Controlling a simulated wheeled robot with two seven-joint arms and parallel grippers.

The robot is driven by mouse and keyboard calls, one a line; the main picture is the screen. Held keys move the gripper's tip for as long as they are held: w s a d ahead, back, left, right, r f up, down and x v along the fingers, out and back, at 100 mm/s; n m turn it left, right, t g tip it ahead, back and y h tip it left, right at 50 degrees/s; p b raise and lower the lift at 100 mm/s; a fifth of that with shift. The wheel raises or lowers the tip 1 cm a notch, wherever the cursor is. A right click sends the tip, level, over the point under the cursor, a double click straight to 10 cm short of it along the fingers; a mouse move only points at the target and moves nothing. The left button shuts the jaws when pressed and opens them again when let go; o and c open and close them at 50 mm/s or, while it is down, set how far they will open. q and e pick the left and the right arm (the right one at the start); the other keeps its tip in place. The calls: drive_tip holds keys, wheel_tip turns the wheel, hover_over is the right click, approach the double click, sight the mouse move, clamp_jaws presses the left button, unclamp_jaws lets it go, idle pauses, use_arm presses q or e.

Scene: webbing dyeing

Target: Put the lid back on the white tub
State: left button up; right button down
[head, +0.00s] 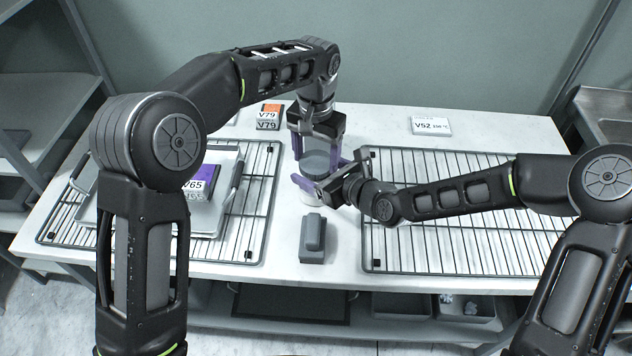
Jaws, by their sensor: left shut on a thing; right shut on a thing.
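The white tub (309,197) stands on the table between two wire racks, and mostly only its lower front shows. A round grey lid (317,162) is directly above the tub. My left gripper (316,153) reaches down from above and is shut on the lid, with purple fingers on either side. My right gripper (318,180) comes in from the right, low down, and is shut on the tub, with a purple finger across its front left. The grippers hide the join, so I cannot tell whether the lid touches the tub's rim.
A grey block-shaped object (313,238) stands just in front of the tub. The left wire rack (258,200) bears a tray with a V65 label (194,184). The right wire rack (470,240) is empty. V79 (268,118) and V52 (430,125) cards lie at the back.

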use_arm(q)
drive_tip(key=m, duration=1)
drive_tip(key=o, duration=1.5)
drive_tip(key=shift+o, duration=0.2)
drive_tip(key=shift+r, duration=2.25)
drive_tip(key=shift+c, duration=0.5)
